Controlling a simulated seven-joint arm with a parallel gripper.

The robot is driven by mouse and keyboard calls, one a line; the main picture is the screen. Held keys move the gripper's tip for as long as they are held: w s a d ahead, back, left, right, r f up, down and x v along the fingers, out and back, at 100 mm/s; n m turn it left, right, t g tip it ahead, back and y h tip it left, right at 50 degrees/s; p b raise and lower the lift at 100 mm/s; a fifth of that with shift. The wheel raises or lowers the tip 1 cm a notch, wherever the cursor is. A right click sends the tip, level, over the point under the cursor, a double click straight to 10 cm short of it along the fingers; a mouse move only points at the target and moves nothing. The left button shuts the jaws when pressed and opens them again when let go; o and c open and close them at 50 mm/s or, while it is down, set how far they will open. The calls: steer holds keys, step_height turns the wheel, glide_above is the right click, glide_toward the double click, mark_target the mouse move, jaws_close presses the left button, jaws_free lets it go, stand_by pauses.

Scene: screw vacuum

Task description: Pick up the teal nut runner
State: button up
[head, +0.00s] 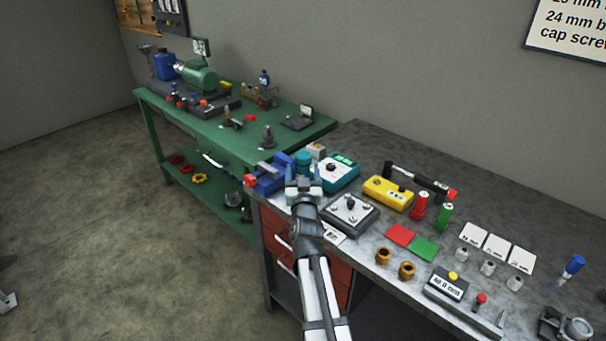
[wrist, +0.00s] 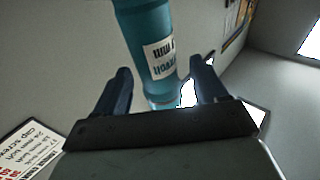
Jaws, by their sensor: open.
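The teal nut runner (wrist: 147,45) shows in the wrist view as a teal cylinder with a white label whose print is upside down. It rises beyond and between the two fingers of my gripper (wrist: 158,85), which are apart. I cannot tell whether either finger touches it. In the head view my gripper (head: 304,187) is above the near left end of the grey bench. A small teal round shape (head: 302,158) just behind it looks like the nut runner. Its lower part is hidden by my gripper.
A blue vise (head: 272,176) stands close left of my gripper. A teal box (head: 336,173) is just right, with a grey plate with knobs (head: 349,212) in front. A yellow box (head: 387,192), red and green bottles and cards lie farther right. A green bench (head: 225,125) stands behind left.

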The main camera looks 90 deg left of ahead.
steer(key=a, duration=0.3)
steer(key=shift+a+r, duration=0.3)
steer(key=shift+a, duration=0.05)
